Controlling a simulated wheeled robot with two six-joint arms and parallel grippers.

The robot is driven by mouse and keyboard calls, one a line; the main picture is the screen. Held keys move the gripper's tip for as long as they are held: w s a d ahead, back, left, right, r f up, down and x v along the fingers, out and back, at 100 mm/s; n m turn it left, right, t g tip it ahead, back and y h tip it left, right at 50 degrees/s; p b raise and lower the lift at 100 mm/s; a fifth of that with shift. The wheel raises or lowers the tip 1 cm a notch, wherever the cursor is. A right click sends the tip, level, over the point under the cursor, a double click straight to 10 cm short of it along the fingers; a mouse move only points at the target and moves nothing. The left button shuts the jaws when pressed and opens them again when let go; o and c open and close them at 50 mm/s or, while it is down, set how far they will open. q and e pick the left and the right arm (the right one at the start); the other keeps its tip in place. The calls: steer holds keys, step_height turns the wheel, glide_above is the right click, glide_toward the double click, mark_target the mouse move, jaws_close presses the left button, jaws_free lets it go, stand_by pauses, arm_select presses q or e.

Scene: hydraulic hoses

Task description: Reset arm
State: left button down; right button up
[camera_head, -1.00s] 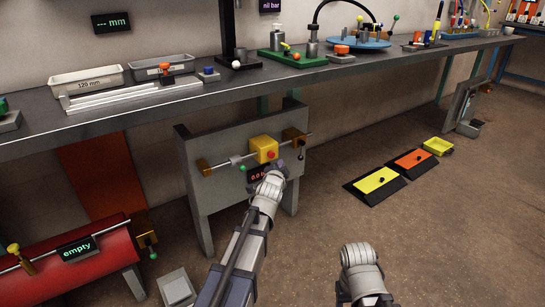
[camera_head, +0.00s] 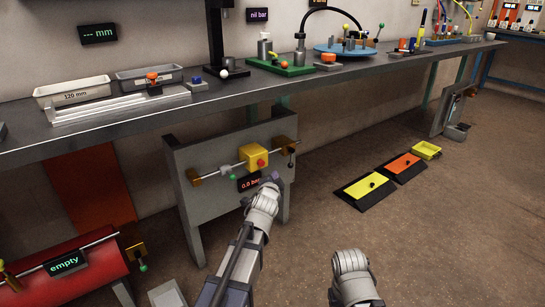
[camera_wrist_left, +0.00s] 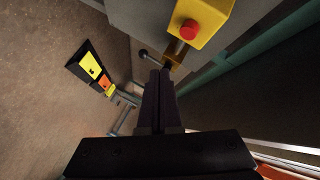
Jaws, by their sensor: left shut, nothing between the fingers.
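My left gripper (camera_head: 273,181) is in front of the lower right part of a grey panel (camera_head: 205,208). In the left wrist view its dark fingers (camera_wrist_left: 158,75) are together with nothing between them. Beyond the fingertips is a yellow box (camera_wrist_left: 208,18) with a red button (camera_wrist_left: 187,30). This yellow box (camera_head: 252,156) sits on a rod across the panel, above and left of the gripper in the head view. My right arm shows only as a pale link at the bottom; its gripper is out of view.
A long workbench (camera_head: 100,127) with trays and fixtures runs above the panel. A red cylinder (camera_head: 90,272) with an "empty" display is at lower left. A yellow-topped plate (camera_head: 367,186) and an orange-topped plate (camera_head: 404,163) lie on the floor. The floor at right is clear.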

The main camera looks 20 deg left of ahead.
arm_select(q)
steer(key=s+d+f+n+g+p, duration=0.1)
steer(key=s+d+f+g+p, duration=0.1)
steer(key=s+d+g+p, duration=0.3)
steer(key=s+d+f+n+g+h, duration=0.1)
steer(key=s+d+f+n, duration=0.15)
steer(key=s, duration=0.45)
steer(key=s+d+f+n+g+p, duration=0.1)
steer(key=s+d+f+g+p, duration=0.1)
steer(key=s+d+g+p, duration=0.3)
steer(key=s+d+r+n+g+p, duration=0.25)
steer(key=s+g, duration=0.25)
steer(key=s, duration=1.2)
step_height(320, 180, up, 36)
steer(key=p, duration=3.6)
steer(key=shift+d+m+t, duration=0.3)
steer(key=shift+d+m, duration=0.1)
steer(key=shift+d, duration=0.05)
